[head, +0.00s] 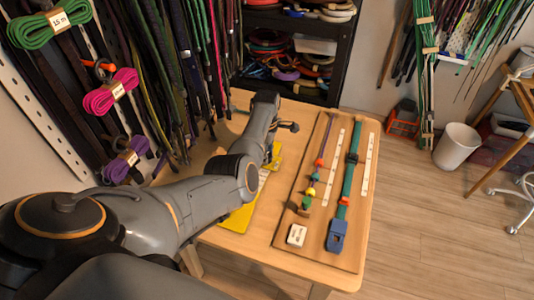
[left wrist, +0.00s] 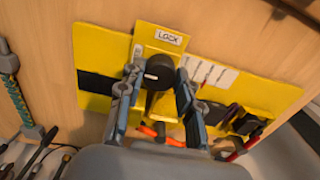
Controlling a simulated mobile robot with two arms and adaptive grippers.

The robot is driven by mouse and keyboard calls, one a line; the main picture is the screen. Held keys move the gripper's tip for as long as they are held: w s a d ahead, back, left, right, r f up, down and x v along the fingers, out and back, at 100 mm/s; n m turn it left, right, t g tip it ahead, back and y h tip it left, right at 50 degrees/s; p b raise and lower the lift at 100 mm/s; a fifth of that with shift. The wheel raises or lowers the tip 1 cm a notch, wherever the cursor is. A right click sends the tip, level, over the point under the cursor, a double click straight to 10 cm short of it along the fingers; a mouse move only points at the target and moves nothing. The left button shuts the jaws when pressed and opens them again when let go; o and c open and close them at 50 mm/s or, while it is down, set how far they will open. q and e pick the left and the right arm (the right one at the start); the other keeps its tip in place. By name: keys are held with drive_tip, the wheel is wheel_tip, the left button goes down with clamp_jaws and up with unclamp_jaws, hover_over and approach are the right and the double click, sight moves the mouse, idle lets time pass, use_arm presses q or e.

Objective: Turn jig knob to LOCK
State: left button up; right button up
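The yellow jig (left wrist: 103,50) fills much of the left wrist view, with a white LOCK label (left wrist: 169,38) on its upper plate. The black knob (left wrist: 159,72) is just below that label. My left gripper (left wrist: 157,78) has one finger on each side of the knob, and narrow gaps seem to show between fingers and knob. In the head view the yellow jig (head: 238,219) lies on the table, partly covered by my left arm. The left fingertips and the knob are hidden there. My right gripper is in neither view.
On the wooden table (head: 333,281), a board (head: 317,252) right of the jig holds a beaded cord (head: 314,177), a green strap (head: 347,180) and white strips. Hanging cords crowd the wall at left. A dark shelf (head: 345,50) stands behind the table.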

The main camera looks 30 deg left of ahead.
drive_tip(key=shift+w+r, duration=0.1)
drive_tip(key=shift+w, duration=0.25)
use_arm(q)
drive_tip(key=shift+m, duration=0.3)
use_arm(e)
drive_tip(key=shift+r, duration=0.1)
use_arm(q)
drive_tip(key=shift+m+p, duration=0.6)
drive_tip(key=shift+m, duration=0.4)
drive_tip(key=m+p, duration=0.1)
drive_tip(key=m, duration=0.4)
drive_tip(key=m+p, duration=0.1)
drive_tip(key=m, duration=0.4)
drive_tip(key=shift+s+m, duration=0.1)
drive_tip(key=shift+m, duration=0.2)
drive_tip(key=m, duration=0.4)
drive_tip(key=shift+f+m+p, duration=0.1)
drive_tip(key=shift+m+p, duration=0.2)
drive_tip(key=shift+m, duration=0.1)
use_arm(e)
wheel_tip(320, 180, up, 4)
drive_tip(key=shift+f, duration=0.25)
